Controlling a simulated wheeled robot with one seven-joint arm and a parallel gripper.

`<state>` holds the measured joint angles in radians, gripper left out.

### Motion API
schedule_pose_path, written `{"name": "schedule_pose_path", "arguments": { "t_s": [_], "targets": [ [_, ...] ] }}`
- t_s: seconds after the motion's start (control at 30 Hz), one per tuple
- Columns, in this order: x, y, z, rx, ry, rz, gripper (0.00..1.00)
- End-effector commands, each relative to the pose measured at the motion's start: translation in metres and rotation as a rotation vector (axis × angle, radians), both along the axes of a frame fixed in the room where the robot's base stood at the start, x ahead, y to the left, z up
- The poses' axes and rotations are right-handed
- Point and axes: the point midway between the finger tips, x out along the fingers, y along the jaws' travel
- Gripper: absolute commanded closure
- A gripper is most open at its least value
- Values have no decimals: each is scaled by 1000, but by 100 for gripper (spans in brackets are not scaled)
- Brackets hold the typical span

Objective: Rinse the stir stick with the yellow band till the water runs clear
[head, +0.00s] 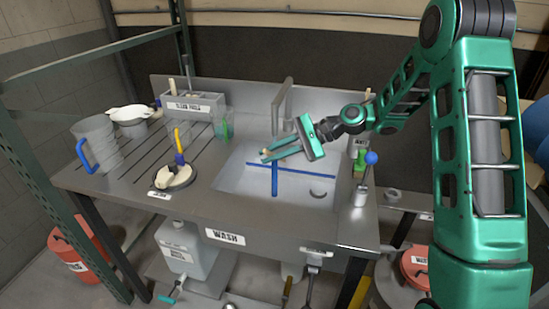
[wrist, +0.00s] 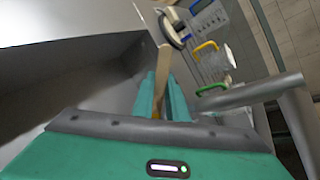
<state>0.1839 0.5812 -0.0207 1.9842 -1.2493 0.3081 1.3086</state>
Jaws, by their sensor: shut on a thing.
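My gripper (head: 266,157) is over the sink basin (head: 238,180) and is shut on a pale wooden stir stick (wrist: 163,70). In the wrist view the stick runs up and away from between the fingers (wrist: 160,100), and a bit of yellow shows on it there. In the head view the fingers hide most of the stick. A vertical blue strip (head: 275,182) shows just below the gripper; I cannot tell whether it is coloured water. The grey faucet (head: 282,108) stands behind the gripper, and its grey tube (wrist: 255,92) passes right of the fingers in the wrist view.
Left of the sink are a dish (head: 175,180) with a blue-and-yellow upright handle, a grey jug (head: 98,145), a labelled rack (head: 192,105) and a green-marked cup (head: 224,126). A blue-knobbed lever (head: 371,160) stands at the sink's right edge.

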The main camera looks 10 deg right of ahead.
Motion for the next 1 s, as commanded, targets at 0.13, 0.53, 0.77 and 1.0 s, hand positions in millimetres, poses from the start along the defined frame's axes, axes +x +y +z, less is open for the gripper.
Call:
{"name": "schedule_pose_path", "arguments": {
  "t_s": [0.13, 0.53, 0.77, 1.0],
  "targets": [
    [-3, -5, 0, 0, 1, 0, 100],
    [-4, -5, 0, 0, 1, 1, 100],
    [0, 0, 0, 0, -1, 0, 100],
    [2, 4, 0, 0, 0, 0, 100]
  ]
}}
